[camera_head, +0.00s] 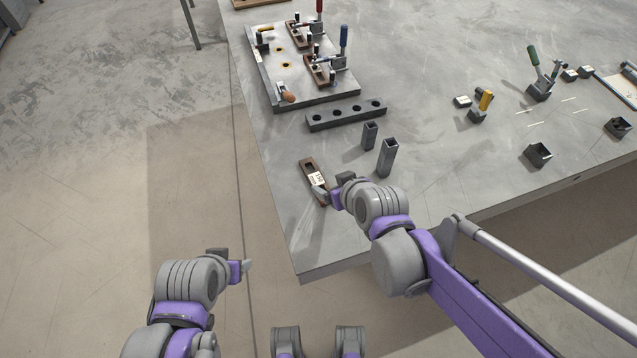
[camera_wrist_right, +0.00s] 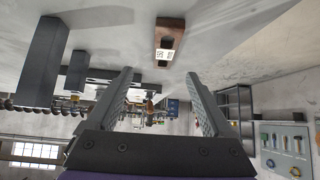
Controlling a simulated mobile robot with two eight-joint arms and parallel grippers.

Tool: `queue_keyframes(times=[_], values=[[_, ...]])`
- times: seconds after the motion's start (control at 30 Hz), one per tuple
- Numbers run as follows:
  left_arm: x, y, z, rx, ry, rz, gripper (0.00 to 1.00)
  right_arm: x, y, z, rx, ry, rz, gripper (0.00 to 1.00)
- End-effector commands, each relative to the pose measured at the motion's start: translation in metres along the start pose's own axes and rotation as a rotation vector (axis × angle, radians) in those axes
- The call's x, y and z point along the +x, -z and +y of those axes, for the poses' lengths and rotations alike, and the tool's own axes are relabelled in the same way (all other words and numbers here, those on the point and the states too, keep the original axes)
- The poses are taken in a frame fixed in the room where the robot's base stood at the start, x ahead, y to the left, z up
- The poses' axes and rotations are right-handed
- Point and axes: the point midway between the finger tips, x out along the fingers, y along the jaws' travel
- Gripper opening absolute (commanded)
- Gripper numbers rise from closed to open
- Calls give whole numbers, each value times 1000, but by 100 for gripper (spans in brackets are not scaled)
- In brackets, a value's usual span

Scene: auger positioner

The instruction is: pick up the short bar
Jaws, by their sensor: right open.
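Two dark grey square bars stand upright on the table. The short bar (camera_head: 369,136) is behind the taller bar (camera_head: 387,158) in the head view. In the right wrist view the short bar (camera_wrist_right: 76,71) is left of my fingers, beside the larger-looking tall bar (camera_wrist_right: 42,62). My right gripper (camera_head: 329,187) is over the table's near left part, left of and nearer than both bars. In the wrist view its two fingers (camera_wrist_right: 161,76) are apart with nothing between them. My left gripper (camera_head: 236,261) is off the table's left edge; its finger gap is unclear.
A brown block with a white label (camera_head: 309,169) lies by my right gripper. A dark bar with several holes (camera_head: 346,115) lies behind the short bar. A fixture plate (camera_head: 318,97) with clamps is farther back. Open boxes and clamps stand right; table between is clear.

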Motion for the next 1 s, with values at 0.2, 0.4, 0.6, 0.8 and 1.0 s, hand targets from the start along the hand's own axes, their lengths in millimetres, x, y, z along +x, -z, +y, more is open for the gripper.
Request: queue_keyframes(times=[0.2, 0.4, 0.6, 0.8, 1.0], values=[[6, -4, 0, 0, 0, -2, 60, 29, -1, -1, 1, 0, -1, 85], [9, -5, 0, 0, 0, -3, 60, 41, -2, -3, 0, 1, -1, 85], [14, -8, 0, 0, 0, -5, 60, 70, -4, -9, 1, 1, -2, 85], [16, -10, 0, 0, 0, -6, 60, 85, -4, -8, 2, 0, -1, 85], [16, -9, 0, 0, 0, -6, 60, 86, -4, -8, 1, 0, -1, 85]])
